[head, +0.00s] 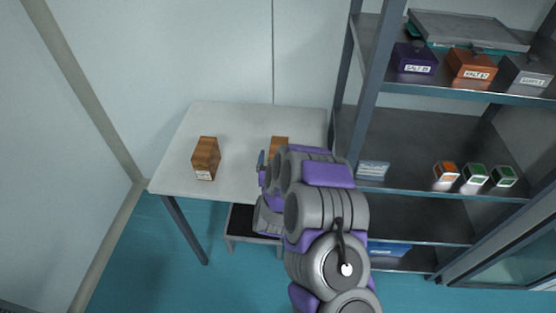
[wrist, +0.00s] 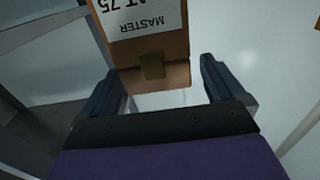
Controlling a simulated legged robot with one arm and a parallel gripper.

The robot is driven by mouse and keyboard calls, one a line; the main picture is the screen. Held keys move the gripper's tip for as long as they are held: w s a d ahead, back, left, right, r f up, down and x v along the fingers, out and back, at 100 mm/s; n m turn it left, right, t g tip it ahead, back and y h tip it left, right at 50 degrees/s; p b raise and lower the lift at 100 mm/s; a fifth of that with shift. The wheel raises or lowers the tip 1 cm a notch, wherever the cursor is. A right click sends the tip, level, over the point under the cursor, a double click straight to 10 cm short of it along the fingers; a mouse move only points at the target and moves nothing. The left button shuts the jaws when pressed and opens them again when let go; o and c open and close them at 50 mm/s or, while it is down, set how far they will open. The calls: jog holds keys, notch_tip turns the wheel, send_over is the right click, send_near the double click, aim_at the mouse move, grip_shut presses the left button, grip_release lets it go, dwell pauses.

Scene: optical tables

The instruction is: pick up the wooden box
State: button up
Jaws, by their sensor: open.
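One wooden box (head: 206,158) with a white label stands on the left part of the white table. A second wooden box (head: 279,142) is near the table's right side, mostly hidden behind my arm. In the wrist view, a brown box (wrist: 150,50) with a white label reading "MASTER", upside down, is just ahead of my gripper (wrist: 163,75). My gripper is open. The box's near end shows between the fingers, closer to the left one. I cannot tell whether that finger touches it. In the head view my gripper is largely hidden by the arm.
The white table (head: 240,120) is otherwise bare. A grey metal shelf (head: 440,135) stands close on the right, with a purple box (head: 414,60), an orange box (head: 471,65) and several smaller boxes. Its upright post is near the table's right edge. A wall is behind.

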jog(key=w, duration=0.3)
jog(key=shift+w+f+b, duration=0.15)
jog(key=shift+w+b, duration=0.05)
jog(key=shift+b, duration=0.1)
jog(key=shift+c, duration=0.2)
grip_shut()
dwell(0.5)
